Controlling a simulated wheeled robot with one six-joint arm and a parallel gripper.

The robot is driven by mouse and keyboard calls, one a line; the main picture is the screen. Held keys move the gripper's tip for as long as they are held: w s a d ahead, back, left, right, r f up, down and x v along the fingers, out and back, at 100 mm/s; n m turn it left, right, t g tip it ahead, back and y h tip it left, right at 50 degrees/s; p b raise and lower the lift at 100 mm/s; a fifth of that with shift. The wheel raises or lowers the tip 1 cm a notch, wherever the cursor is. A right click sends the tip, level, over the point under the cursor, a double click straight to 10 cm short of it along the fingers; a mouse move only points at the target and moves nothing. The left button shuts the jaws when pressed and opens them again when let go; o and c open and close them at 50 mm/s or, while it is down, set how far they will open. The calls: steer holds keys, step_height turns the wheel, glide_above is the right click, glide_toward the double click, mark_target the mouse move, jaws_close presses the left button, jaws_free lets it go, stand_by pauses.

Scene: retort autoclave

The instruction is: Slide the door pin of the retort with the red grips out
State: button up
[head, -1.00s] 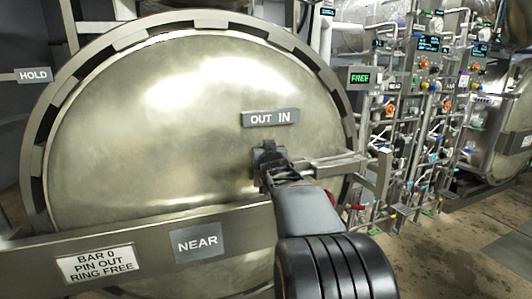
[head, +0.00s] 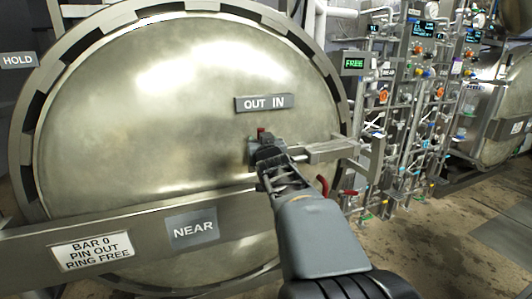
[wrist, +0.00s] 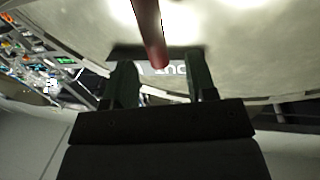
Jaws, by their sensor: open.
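The round steel retort door (head: 130,110) fills the left of the head view, with an "OUT IN" plate (head: 264,103) on it. Below the plate, the red grip of the door pin (head: 261,133) shows just above my gripper (head: 268,158). The bar and bracket of the pin (head: 325,150) run to the right; my gripper hides their left part. In the wrist view the red grip (wrist: 149,32) comes down from the top, its end between the two spread fingers of my gripper (wrist: 162,78). No contact shows; depth is unclear.
A grey beam (head: 130,240) with "NEAR" and "PIN OUT" plates crosses the door's lower part. A red curved handle (head: 323,185) lies right of my arm. A panel of pipes and valves (head: 410,90) stands farther right. The floor (head: 430,240) at lower right is clear.

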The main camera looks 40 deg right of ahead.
steer(key=v, duration=0.7)
steer(key=shift+p, duration=0.3)
steer(key=s+a+f+n+g+y+p, duration=0.2)
steer(key=s+a+f+g+p, duration=0.1)
steer(key=a, duration=0.4)
steer(key=s+a+f+n+g+y+p, duration=0.1)
steer(key=s+a+f+g+y+p, duration=0.2)
steer(key=a, duration=0.4)
steer(key=s+a+f+n+g+y+p, duration=0.2)
steer(key=s+a+f+g+y+p, duration=0.1)
steer(key=s+a+f+g+p, duration=0.1)
steer(key=a+f+g+p, duration=0.1)
steer(key=a+g, duration=0.1)
steer(key=a, duration=0.1)
steer(key=shift+s+a+f+n+p, duration=0.2)
steer(key=shift+s+n+p, duration=0.1)
steer(key=shift+s+p, duration=0.1)
steer(key=shift+s+f+y, duration=0.1)
steer(key=shift+y, duration=0.2)
steer(key=shift+c, duration=0.8)
steer(key=shift+a, duration=0.15)
